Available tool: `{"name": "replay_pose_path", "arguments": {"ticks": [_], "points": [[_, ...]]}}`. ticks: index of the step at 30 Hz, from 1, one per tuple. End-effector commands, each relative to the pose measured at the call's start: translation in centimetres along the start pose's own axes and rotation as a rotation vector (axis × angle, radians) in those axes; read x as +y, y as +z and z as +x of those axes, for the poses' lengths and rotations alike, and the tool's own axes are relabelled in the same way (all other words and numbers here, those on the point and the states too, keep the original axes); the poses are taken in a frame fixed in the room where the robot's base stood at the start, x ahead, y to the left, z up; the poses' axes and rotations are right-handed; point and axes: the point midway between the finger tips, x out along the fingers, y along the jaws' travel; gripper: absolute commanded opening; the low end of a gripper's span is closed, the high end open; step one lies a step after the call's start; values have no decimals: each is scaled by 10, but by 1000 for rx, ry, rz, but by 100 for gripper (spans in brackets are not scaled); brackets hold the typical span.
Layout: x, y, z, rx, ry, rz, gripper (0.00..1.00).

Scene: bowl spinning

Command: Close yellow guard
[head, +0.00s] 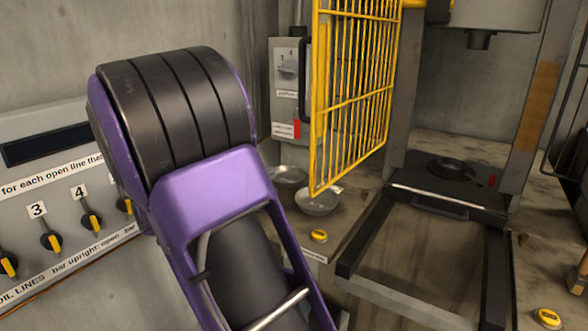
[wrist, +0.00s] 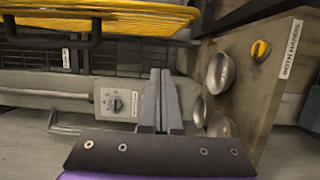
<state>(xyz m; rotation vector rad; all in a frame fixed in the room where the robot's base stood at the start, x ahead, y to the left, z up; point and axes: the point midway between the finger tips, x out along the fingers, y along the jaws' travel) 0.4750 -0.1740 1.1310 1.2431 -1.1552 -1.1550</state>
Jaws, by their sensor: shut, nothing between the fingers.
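The yellow guard (head: 355,85) is a wire mesh panel in a yellow frame. In the head view it stands swung open at the left of the press, with a dark handle on its left edge. In the wrist view the guard (wrist: 110,20) runs along the top left, with a dark handle bar below it. My gripper (wrist: 160,75) shows in the wrist view, its two fingers shut together and empty. It is apart from the guard, below and right of it in that picture. In the head view my purple arm hides the gripper.
Metal bowls (head: 317,203) sit on the side table beside the press, near a yellow button (head: 319,236). A grey switch box (head: 287,75) is on the wall behind the guard. A knob panel (head: 60,215) stands at left. The press tray (head: 440,203) holds a dark round die (head: 452,167).

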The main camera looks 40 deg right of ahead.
Motion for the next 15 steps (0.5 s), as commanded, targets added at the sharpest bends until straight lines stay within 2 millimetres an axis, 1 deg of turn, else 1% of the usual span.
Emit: {"name": "replay_pose_path", "arguments": {"ticks": [5, 15], "points": [[0, 1, 24, -5, 1, 1, 0], [0, 1, 96, -5, 0, 0, 0]]}}
